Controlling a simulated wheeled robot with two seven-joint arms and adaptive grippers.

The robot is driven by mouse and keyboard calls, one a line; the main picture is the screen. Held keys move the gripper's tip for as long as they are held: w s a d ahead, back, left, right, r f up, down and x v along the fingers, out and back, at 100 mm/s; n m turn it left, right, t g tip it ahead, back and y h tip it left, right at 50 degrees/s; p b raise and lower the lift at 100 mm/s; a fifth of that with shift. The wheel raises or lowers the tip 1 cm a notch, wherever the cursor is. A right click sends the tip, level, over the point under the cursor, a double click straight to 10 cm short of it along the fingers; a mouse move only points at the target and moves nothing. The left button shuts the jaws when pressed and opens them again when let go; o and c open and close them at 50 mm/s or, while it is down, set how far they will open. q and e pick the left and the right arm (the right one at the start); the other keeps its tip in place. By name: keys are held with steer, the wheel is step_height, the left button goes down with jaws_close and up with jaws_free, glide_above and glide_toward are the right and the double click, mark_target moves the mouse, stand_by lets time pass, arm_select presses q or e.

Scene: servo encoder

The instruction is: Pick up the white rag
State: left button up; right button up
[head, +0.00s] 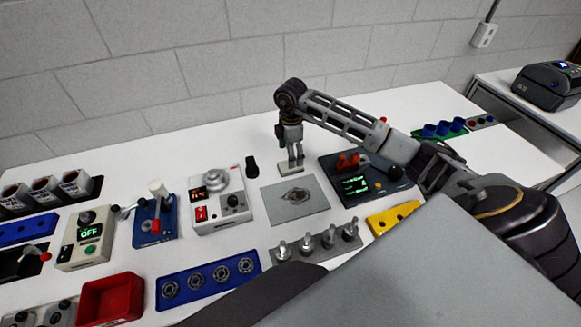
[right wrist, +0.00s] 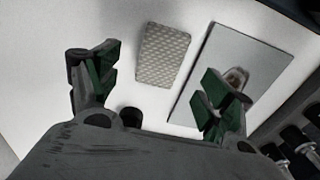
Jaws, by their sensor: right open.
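The white rag (head: 287,170) is a small, flat, pale rectangle on the white table, just behind the grey plate. In the right wrist view the rag (right wrist: 163,52) shows a fine patterned surface and lies flat, beyond the fingertips and between them across the picture. My right gripper (head: 293,161) points down over the rag in the head view, hiding part of it. In the right wrist view the right gripper (right wrist: 158,82) is open, with green pads apart and nothing between them. My left gripper is not in view.
A grey plate (head: 312,205) with a metal part lies in front of the rag. A black knob (head: 252,167) stands left of the gripper, and a dark display unit (head: 378,190) is to the right. The table behind is clear up to the wall.

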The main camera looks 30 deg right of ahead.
steer(key=shift+f+p, duration=0.65)
steer(key=shift+f, duration=1.95)
steer(key=c, duration=0.9)
